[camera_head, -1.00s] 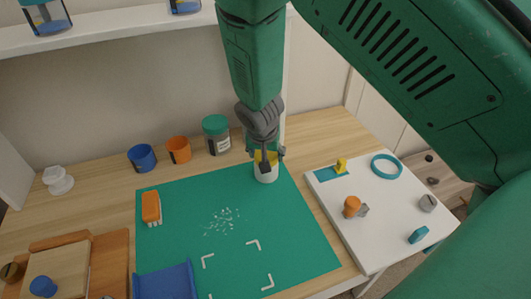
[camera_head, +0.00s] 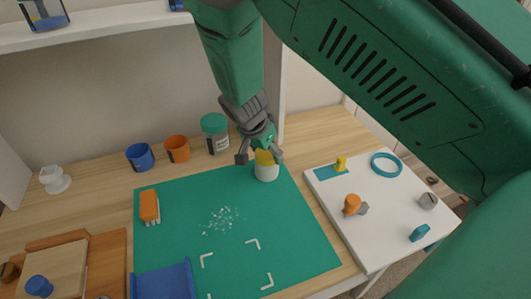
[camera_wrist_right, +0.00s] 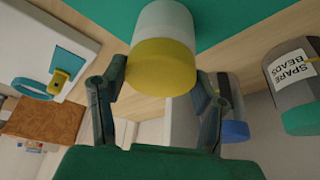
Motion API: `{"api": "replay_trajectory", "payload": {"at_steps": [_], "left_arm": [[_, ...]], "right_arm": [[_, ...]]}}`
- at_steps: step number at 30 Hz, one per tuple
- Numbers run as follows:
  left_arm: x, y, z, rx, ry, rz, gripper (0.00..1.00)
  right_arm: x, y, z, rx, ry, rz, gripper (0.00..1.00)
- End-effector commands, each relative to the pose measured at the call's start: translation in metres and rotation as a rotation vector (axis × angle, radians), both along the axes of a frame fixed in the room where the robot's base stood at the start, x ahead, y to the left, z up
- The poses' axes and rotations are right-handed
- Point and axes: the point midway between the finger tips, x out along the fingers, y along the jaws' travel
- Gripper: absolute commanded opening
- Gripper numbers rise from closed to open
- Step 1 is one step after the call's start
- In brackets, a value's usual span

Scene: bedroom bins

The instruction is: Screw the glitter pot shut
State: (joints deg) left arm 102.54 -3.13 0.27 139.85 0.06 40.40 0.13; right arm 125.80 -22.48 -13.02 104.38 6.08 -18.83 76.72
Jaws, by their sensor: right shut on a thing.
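The glitter pot (camera_head: 267,173) is a white pot standing upright near the back right corner of the green mat. Its yellow lid (camera_head: 264,157) sits on top. In the right wrist view, the lid (camera_wrist_right: 162,66) faces the camera, with the white body (camera_wrist_right: 165,20) beyond it. My right gripper (camera_head: 260,158) comes down from above with its fingers on either side of the lid and is shut on it. I cannot tell how tightly the lid is seated. My left gripper is not in view.
A teal-lidded spare beads jar (camera_head: 215,137), an orange cup (camera_head: 177,149) and a blue cup (camera_head: 140,157) stand behind the green mat (camera_head: 300,235). An orange brush (camera_head: 149,207) and blue tray (camera_head: 163,281) lie left. A white board (camera_head: 385,225) with small parts is right.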

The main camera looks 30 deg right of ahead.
Motion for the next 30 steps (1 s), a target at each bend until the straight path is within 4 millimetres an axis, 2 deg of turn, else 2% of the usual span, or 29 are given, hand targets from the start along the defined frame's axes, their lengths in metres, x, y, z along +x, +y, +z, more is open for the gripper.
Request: {"api": "replay_trajectory", "payload": {"at_steps": [1,9,20,27,30], "left_arm": [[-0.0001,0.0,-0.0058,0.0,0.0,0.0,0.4],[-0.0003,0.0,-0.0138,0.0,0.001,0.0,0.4],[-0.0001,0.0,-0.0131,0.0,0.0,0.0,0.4],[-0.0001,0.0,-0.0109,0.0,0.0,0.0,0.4],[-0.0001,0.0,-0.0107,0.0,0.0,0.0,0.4]], "right_arm": [[0.0016,0.0093,0.0016,-0.008,-0.005,-0.007,0.33],[0.0023,0.0087,0.003,-0.011,-0.006,-0.281,0.33],[0.0014,0.0058,0.0035,-0.017,-0.007,-0.337,0.33],[0.0021,0.0049,0.0027,-0.022,-0.008,-0.669,0.33],[0.0015,0.0054,0.0027,-0.021,-0.008,-0.721,0.33]]}}
